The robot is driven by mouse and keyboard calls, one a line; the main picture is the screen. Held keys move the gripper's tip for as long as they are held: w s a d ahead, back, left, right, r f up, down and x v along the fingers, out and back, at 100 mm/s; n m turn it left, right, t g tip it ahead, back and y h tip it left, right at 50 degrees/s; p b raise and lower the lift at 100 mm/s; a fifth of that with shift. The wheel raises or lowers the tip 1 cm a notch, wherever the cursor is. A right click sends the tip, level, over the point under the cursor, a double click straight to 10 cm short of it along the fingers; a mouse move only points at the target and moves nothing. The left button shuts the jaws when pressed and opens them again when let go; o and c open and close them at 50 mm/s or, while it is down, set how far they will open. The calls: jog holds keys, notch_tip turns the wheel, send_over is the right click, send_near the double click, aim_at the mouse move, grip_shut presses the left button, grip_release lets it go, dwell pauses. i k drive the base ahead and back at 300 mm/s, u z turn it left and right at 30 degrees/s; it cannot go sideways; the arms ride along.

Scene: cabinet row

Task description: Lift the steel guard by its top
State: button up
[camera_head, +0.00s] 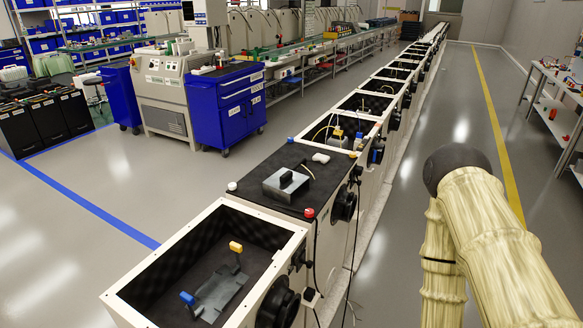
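A grey metal cover with a dark block-like handle on its top, which looks like the steel guard (287,186), sits on the black top of a closed cabinet (250,190) in the middle of the view. My arm, in a pale yellowish sleeve with a dark rounded joint, stands at the right, apart from the guard. My gripper does not show, so whether it is open or holding anything is hidden.
An open cabinet (296,240) in front holds a grey plate (219,292) with blue and yellow blocks. A red knob (309,212) and a white piece (321,158) lie near the guard. Blue tool cabinet (228,105) stands left. Floor aisles are clear.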

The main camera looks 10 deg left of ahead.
aim_at(279, 187)
jog(key=k, duration=0.5)
jog(key=z, duration=1.25)
jog(key=i, duration=1.55)
jog(key=u, duration=2.85)
